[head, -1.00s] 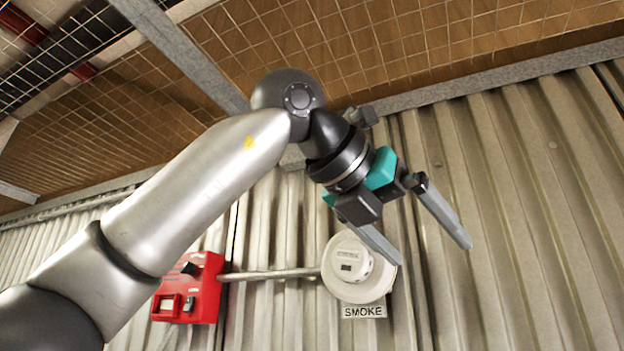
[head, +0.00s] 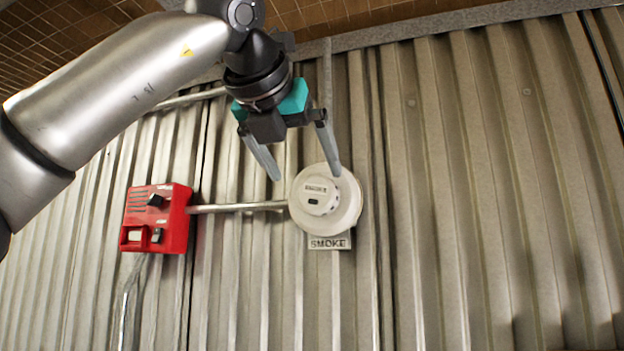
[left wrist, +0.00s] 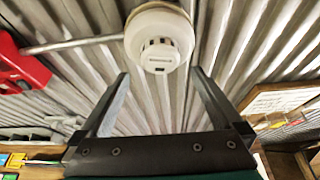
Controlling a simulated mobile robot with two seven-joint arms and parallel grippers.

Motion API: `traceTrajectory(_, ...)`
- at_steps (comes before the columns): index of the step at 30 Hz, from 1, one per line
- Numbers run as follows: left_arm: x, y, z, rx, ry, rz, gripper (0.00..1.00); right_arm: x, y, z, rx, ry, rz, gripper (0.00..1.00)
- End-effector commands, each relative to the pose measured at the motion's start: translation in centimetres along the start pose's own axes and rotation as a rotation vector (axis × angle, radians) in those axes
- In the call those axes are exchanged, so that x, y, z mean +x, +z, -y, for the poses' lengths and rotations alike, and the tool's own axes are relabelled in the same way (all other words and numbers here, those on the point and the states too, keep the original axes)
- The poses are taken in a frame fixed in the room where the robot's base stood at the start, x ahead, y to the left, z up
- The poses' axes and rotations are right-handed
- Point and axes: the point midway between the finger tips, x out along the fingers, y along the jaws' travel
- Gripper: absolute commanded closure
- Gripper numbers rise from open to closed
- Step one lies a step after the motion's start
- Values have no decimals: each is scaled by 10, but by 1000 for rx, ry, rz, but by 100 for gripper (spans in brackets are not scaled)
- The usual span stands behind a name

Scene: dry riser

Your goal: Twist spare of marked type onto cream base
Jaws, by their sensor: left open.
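A white smoke detector head (head: 316,196) sits on a round cream base (head: 349,207) on the corrugated wall, above a sign reading SMOKE (head: 329,243). The head has a small dark window on its face. My left gripper (head: 305,175) is open and empty, fingers pointing down in the head view. One fingertip overlaps the upper edge of the base in the picture; I cannot tell whether it touches. In the left wrist view, the detector head (left wrist: 160,48) appears beyond and between the open fingertips (left wrist: 159,73). No separate spare head is clearly identifiable. My right gripper is not in view.
A red call box (head: 158,218) is left of the detector, joined by a metal conduit (head: 240,207). The wall to the right is bare. The left wrist view shows a pale board (left wrist: 285,97) at right and small coloured items (left wrist: 12,160) at lower left.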

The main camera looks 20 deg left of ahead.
Motion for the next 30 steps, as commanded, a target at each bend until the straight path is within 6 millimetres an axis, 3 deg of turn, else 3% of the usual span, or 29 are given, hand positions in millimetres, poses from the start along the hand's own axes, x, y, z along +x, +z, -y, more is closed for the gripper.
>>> traceTrajectory(3,23,2,0,1,1,-3,0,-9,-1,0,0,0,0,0)
traceTrajectory(9,49,1,0,1,0,-1,0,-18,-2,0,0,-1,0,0)
traceTrajectory(22,61,0,0,1,-1,1,0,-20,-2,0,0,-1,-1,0)
traceTrajectory(30,60,0,0,1,-1,0,28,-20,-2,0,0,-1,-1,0)
